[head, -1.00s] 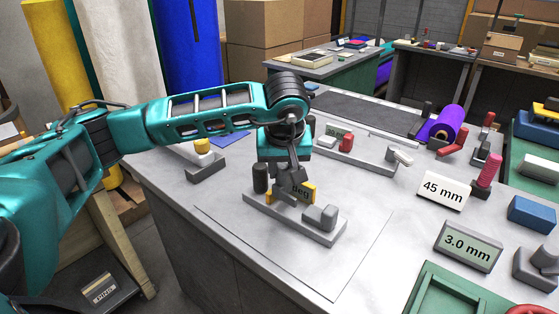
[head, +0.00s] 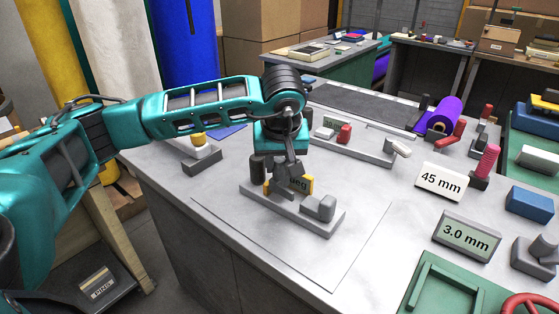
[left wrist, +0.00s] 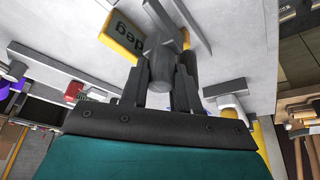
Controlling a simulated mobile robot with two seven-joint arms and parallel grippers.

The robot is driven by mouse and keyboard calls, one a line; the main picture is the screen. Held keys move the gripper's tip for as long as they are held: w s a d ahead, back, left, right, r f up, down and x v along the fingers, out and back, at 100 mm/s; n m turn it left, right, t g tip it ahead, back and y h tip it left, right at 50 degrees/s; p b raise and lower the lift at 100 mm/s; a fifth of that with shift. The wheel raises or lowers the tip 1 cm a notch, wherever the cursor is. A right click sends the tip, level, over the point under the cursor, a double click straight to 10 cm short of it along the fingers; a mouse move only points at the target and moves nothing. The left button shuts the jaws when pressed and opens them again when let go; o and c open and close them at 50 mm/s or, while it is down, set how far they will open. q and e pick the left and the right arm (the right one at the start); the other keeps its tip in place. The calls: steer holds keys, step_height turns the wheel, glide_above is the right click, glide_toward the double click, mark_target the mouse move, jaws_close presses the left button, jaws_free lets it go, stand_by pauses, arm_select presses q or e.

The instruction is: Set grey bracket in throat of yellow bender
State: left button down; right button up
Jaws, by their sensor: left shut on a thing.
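The yellow bender (head: 308,184) stands on a long grey base (head: 275,202) near the bench's left edge. Its yellow-framed display, partly lettered "deg", also shows in the left wrist view (left wrist: 122,33). My left gripper (head: 288,178) points down over the bender, in front of the display. In the left wrist view its fingers are shut on a grey rounded piece (left wrist: 161,66), which looks like the grey bracket. The bracket's lower end is close to the bender's yellow parts. My fingers hide the throat, so I cannot tell whether the bracket is seated. My right gripper is not in view.
A grey stepped block (head: 318,207) sits on the base's right end. A dark post (head: 258,168) stands at its left end. Signs reading "45 mm" (head: 441,182) and "3.0 mm" (head: 467,237) stand right. The bench front is clear.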

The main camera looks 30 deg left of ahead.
arm_select(q)
steer(key=shift+f+b, duration=0.45)
steer(key=shift+f, duration=0.05)
stand_by(0.4)
steer(key=c, duration=0.8)
jaws_free()
steer(key=shift+o, duration=0.2)
steer(key=shift+r, duration=0.1)
steer(key=v, duration=1.2)
steer(key=shift+d+r, duration=0.15)
steer(key=shift+r, duration=0.2)
steer(key=shift+s, duration=0.1)
